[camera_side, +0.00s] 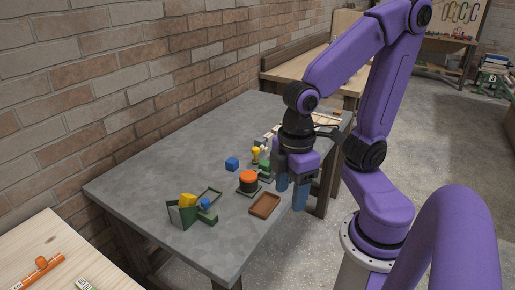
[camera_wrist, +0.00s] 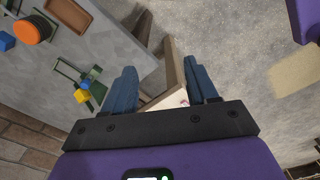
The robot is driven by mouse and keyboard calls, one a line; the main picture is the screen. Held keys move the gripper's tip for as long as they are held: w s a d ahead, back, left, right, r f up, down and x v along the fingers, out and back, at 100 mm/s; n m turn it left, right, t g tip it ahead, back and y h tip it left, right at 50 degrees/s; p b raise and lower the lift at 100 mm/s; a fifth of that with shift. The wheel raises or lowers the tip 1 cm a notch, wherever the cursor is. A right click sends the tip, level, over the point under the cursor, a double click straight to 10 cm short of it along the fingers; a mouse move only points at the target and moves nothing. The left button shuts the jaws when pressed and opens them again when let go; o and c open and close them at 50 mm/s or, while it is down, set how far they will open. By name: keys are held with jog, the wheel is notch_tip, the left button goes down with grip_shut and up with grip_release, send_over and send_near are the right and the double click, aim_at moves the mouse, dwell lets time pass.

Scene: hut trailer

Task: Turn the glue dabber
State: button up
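I cannot tell for sure which object is the glue dabber. A round orange-topped piece with a dark body (camera_side: 249,177) stands on the grey table; its orange top also shows in the wrist view (camera_wrist: 28,31). A small upright yellow piece (camera_side: 256,154) stands behind it, beside green parts (camera_side: 265,165). My gripper (camera_side: 292,188) hangs at the table's right edge, right of these things and apart from them. In the wrist view my gripper (camera_wrist: 163,88) has its two blue fingers wide apart, with nothing held between them.
A shallow brown tray (camera_side: 264,206) lies near the table's front edge. A blue cube (camera_side: 232,163) lies toward the wall. A green holder with a yellow block (camera_side: 187,201) and a blue-topped green piece (camera_side: 207,206) stand nearer the left. The brick wall (camera_side: 130,85) borders the table (camera_side: 140,187).

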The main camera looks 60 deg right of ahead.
jog(key=w+r+m, duration=0.2)
jog(key=w+m, duration=0.2)
jog(key=w, duration=0.8)
jog(key=w+d+m, duration=0.4)
jog(key=w+d, duration=0.4)
jog(key=w, duration=0.4)
jog(key=m, duration=0.7)
send_over(256, 149)
notch_tip(256, 149, down, 5)
jog(key=f, duration=1.6)
jog(key=shift+d+f, duration=0.15)
jog(key=shift+d, duration=0.05)
grip_shut()
